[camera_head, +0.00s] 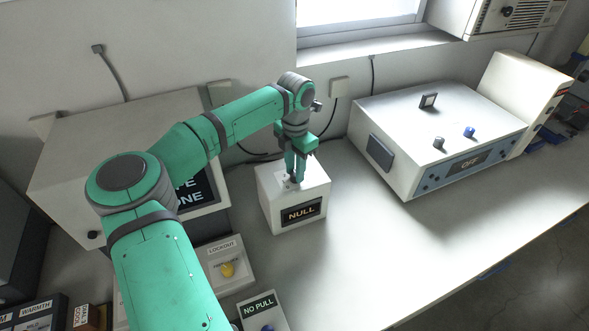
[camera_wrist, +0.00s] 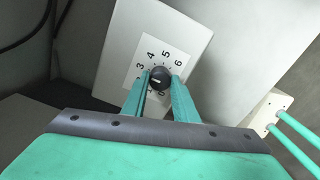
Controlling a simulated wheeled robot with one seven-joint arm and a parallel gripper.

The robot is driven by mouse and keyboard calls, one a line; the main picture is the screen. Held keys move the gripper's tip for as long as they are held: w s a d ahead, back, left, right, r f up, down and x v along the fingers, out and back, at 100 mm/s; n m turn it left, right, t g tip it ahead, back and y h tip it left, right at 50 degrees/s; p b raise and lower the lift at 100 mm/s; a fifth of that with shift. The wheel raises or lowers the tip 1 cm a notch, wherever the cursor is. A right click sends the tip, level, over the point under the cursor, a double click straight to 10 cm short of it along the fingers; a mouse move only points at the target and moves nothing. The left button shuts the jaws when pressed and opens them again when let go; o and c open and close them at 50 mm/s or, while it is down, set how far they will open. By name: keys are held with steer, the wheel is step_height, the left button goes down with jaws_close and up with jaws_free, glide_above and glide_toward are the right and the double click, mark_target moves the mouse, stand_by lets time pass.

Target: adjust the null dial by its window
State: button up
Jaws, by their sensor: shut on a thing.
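The null dial is a small dark knob (camera_wrist: 159,78) on a white numbered plate on top of a white box (camera_head: 273,204). The box's front window (camera_head: 302,213) reads "NULL" on a dark panel. My gripper (camera_head: 293,179) points down from above the box, and in the wrist view its two green fingers (camera_wrist: 160,88) are shut on the knob, one on each side. The numbers 3, 4, 5 and 6 show around the knob; the lower numbers are partly hidden by the fingers. The knob's pale mark is too small to read exactly.
A large white unit (camera_head: 400,120) with an "OFF" display stands to the right. A grey cabinet (camera_head: 85,145) stands behind my arm. A "LOCKOUT" box (camera_head: 240,273) and a "NO PULL" box (camera_head: 262,299) sit in front. The table (camera_head: 390,250) is clear at front right.

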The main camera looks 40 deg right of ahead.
stand_by(0.3)
steer(key=o, duration=1.1)
steer(key=shift+c, duration=0.2)
steer(key=shift+r, duration=0.15)
step_height(320, 180, up, 11)
steer(key=shift+f, duration=0.2)
